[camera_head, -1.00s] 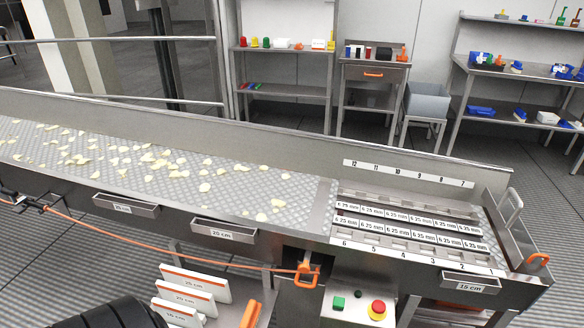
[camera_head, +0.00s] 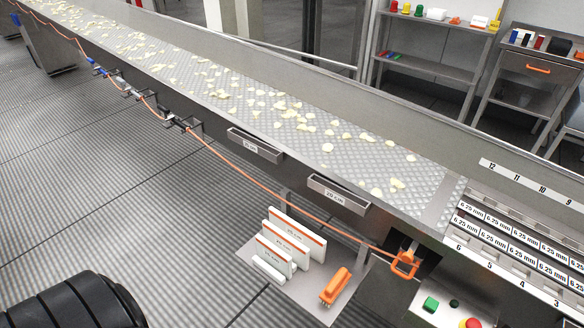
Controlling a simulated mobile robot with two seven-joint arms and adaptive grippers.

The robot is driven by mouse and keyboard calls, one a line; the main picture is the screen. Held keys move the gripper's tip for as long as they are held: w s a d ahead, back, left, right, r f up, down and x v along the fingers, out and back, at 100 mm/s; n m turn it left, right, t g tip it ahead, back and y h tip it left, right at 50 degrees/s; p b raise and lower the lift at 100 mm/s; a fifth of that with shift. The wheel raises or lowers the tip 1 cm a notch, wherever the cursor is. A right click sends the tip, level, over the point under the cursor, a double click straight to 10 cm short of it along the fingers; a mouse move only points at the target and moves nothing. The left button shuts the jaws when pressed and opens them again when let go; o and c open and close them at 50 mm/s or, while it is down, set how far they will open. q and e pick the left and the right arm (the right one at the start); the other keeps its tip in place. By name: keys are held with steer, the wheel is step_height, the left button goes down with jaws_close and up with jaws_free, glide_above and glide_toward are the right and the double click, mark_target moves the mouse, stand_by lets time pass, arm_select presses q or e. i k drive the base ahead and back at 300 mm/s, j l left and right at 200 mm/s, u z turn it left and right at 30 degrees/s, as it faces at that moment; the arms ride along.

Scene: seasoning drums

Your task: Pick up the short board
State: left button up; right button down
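Several white boards stand upright in a row on a grey metal shelf beneath the conveyor, stepping down in size toward the front. The tallest board (camera_head: 298,236) is at the back and has an orange stripe and a label too small to read. A middle board (camera_head: 283,245) and a lower board (camera_head: 272,254) stand before it. The shortest white piece (camera_head: 268,269) is at the very front; I cannot read a label on it. Neither of my grippers is in view. A black ribbed part of my own body shows at the bottom left, away from the boards.
An orange-handled tool (camera_head: 336,287) lies on the shelf (camera_head: 316,307) right of the boards. The conveyor (camera_head: 210,85) with scattered chips runs above, with labelled trays (camera_head: 338,195) on its side. An orange cord and handle (camera_head: 404,264) hang along it. Open floor is at left.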

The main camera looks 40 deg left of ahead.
mark_target(276, 258)
steer(key=u, duration=0.75)
steer(key=z, duration=1.9)
steer(key=u, duration=2.4)
steer(key=j+z, duration=0.5)
steer(key=l, duration=0.1)
